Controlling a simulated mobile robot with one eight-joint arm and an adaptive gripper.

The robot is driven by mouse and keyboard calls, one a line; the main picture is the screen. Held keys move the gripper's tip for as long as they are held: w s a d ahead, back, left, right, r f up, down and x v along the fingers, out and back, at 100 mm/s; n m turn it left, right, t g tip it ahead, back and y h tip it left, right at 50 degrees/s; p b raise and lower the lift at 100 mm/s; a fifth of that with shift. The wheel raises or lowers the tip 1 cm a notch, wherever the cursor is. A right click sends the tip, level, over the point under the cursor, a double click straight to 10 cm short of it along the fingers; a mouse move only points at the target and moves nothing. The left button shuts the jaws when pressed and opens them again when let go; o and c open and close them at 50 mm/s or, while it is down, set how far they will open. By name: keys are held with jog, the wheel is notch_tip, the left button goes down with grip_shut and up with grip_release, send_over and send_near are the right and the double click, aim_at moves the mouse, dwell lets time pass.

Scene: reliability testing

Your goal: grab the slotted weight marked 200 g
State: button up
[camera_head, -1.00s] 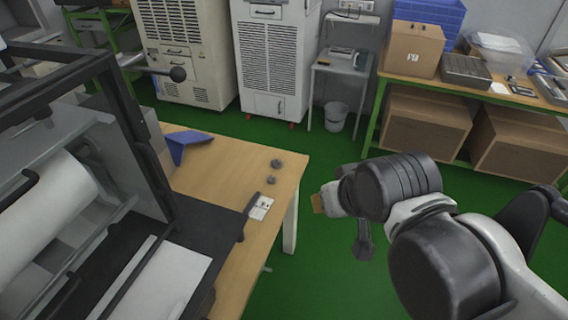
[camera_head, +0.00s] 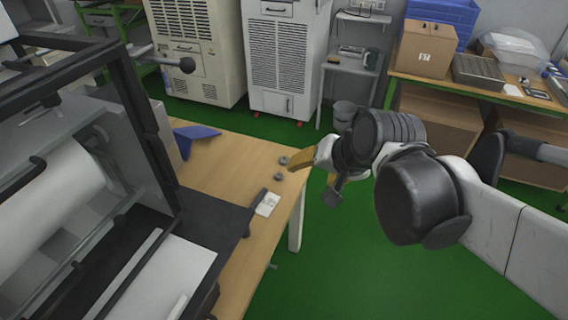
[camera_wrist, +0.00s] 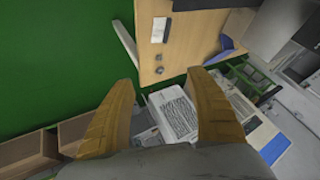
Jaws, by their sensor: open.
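Two small dark grey round weights lie on the wooden table near its right edge in the head view, a farther one (camera_head: 283,160) and a nearer one (camera_head: 278,176). Their markings are too small to read, so I cannot tell which is 200 g. In the wrist view they show between the fingers, the farther one (camera_wrist: 160,71) below the nearer one (camera_wrist: 159,57). My gripper (camera_head: 310,172) is open and empty, with orange-yellow fingers. It is at the table's right edge, just right of the weights and apparently above them. The wrist view shows both fingers spread apart (camera_wrist: 161,82).
A white card with a dark strip (camera_head: 267,203) lies nearer on the table (camera_head: 235,165). A blue angled piece (camera_head: 193,137) lies at the back left. A large black-framed machine (camera_head: 150,150) stands left. Green floor (camera_head: 345,260) is open right of the table.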

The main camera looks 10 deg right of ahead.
jog(key=w+d+f+m+t+y+b, duration=0.1)
jog(key=w+f+m+y+b, duration=0.1)
jog(key=w+f+m, duration=0.6)
jog(key=w+d+f+m+t+y+b, duration=0.15)
jog(key=w+m, duration=0.25)
jog(key=w, duration=0.9)
jog(key=w+d+f+m+t+y+b, duration=0.1)
jog(key=w+f+m, duration=0.2)
jog(key=f, duration=0.2)
jog(key=w+d+f+m+y, duration=0.1)
jog(key=w+d+f+m, duration=0.15)
jog(key=f, duration=0.25)
jog(key=m+t+y+b, duration=0.1)
jog(key=m+t, duration=0.1)
jog(key=m, duration=0.5)
send_near(287, 161)
jog(key=shift+d+f, duration=0.2)
jog(key=shift+d, duration=0.05)
jog(key=shift+w+a+t, duration=0.1)
jog(key=shift+w+t, duration=0.1)
jog(key=shift+t, duration=0.05)
jog(key=b+x, duration=0.1)
jog(key=x, duration=0.8)
jog(key=shift+w+a+f+b, duration=0.1)
jog(key=shift+a+b, duration=0.25)
jog(key=shift+a, duration=0.05)
jog(key=shift+w+a, duration=0.2)
jog(key=shift+w, duration=0.15)
jog(key=shift+c, duration=0.2)
